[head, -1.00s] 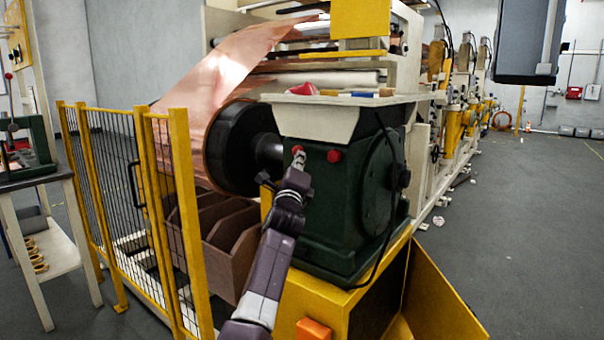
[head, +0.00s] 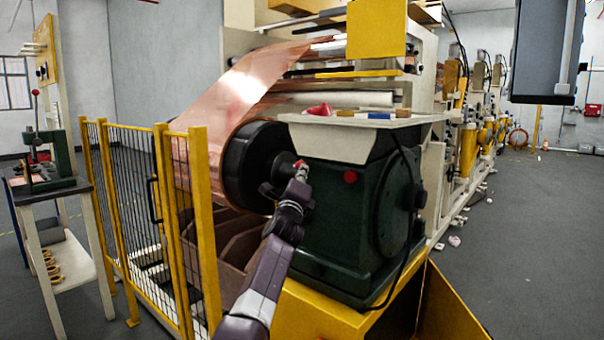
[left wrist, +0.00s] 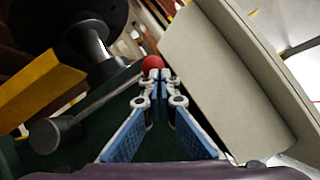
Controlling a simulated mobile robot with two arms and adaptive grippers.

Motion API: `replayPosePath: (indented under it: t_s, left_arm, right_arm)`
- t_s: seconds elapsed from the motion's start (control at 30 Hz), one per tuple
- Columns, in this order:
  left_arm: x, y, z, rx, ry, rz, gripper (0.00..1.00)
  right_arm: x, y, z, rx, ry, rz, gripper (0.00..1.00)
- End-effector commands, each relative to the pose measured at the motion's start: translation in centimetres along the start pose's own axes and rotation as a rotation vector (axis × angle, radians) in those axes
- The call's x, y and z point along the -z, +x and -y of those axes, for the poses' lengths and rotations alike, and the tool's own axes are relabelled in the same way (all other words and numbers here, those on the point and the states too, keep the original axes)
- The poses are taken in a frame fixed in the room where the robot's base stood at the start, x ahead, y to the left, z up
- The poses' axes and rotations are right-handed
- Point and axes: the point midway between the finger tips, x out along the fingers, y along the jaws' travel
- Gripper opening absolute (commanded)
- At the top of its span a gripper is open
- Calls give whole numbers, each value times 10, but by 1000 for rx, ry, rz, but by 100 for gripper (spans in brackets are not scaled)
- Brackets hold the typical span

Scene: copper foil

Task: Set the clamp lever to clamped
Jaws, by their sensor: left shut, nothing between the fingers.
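The clamp lever (left wrist: 105,95) shows in the left wrist view as a thin grey rod running from a round grey hub (left wrist: 55,133) to a red ball knob (left wrist: 152,63). In the head view a red knob (head: 299,164) shows at the left edge of the dark green housing (head: 335,215), near the black roll core (head: 250,160). My left gripper (head: 300,172) is shut and empty, with its fingertips (left wrist: 153,75) right at the knob. Whether they touch it is hard to tell. The rod is hidden in the head view. My right gripper is not in view.
A second red knob (head: 350,176) sits on the housing's front. A pale tray (head: 345,121) with small items juts out above the housing. A yellow mesh fence (head: 203,225) stands to the left, and copper foil (head: 235,85) runs up from the roll.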

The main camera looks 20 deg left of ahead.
Motion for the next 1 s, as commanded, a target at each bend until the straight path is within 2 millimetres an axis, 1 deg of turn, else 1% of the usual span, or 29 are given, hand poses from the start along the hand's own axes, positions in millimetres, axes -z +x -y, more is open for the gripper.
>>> replayPosePath:
  t_s: [0.03,0.17,0.37,0.53,0.67,1.0]
  left_arm:
    - [-3,2,12,19,0,4,0]
    - [-4,1,12,20,0,5,0]
    - [-8,-7,9,18,6,11,0]
    - [-3,-24,6,12,5,2,0]
    - [-4,-40,4,9,2,4,0]
    - [-2,-86,1,4,0,1,0]
  right_arm:
    - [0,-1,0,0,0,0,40]
    - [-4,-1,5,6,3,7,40]
    - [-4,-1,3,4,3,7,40]
    - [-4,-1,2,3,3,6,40]
    - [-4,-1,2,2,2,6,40]
    - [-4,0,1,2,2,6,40]
